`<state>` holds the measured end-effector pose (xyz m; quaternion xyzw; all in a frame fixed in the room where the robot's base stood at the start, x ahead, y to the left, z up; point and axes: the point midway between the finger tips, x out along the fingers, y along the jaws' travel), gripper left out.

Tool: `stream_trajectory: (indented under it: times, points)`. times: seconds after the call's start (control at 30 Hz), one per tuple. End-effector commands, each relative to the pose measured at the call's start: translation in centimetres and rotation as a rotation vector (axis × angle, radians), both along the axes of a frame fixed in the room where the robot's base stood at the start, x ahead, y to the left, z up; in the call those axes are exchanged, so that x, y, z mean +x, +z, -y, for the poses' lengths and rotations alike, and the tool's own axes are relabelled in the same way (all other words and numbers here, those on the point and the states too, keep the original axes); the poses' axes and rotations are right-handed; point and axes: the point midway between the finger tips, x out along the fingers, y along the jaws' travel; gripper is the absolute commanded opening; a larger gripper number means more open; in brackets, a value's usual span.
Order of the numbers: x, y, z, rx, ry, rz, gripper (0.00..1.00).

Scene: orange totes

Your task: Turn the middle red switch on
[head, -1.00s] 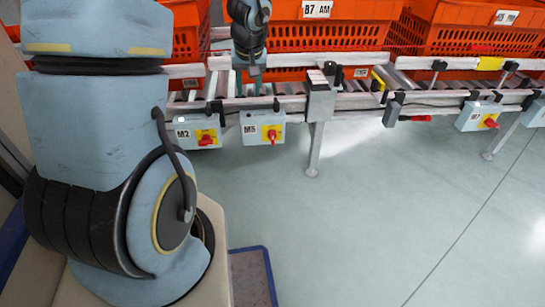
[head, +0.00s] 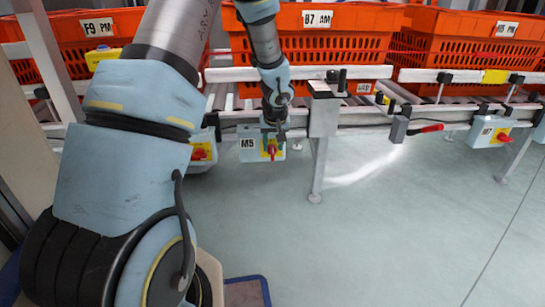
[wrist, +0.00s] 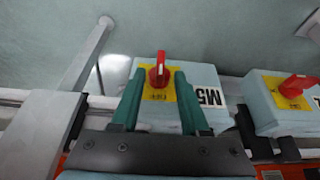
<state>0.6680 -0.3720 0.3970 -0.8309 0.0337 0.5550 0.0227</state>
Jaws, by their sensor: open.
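The middle red switch (head: 271,151) is on a yellow plate on the front of the light-blue box marked M5 (head: 247,152), below the conveyor rail. My gripper (head: 273,129) is at the box's upper front, partly covering the plate. In the wrist view, the green fingers of my gripper (wrist: 160,76) are open, one on each side of the red switch (wrist: 160,66). I cannot tell whether either finger touches it. The switch handle points away from the gripper's palm in that view.
Another red switch (head: 198,153) is left of M5, partly hidden by my arm; it also shows in the wrist view (wrist: 298,85). A further switch box (head: 488,133) is at the right. Orange totes (head: 330,45) stand on the conveyor. A support leg (head: 319,170) is right of M5. The floor in front is open.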

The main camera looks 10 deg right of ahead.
Motion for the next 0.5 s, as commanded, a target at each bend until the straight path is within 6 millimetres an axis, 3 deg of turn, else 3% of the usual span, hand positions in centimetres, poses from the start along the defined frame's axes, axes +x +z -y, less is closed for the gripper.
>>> stream_trajectory:
  times: [0.03, 0.2, 0.5]
  points:
    - [0.3, -1.3, 0.0, 0.001, 0.000, -0.002, 0.45]
    - [1.1, -2.9, 0.1, 0.000, 0.001, -0.001, 0.45]
    - [1.4, -3.5, 0.1, 0.000, 0.000, -0.001, 0.45]
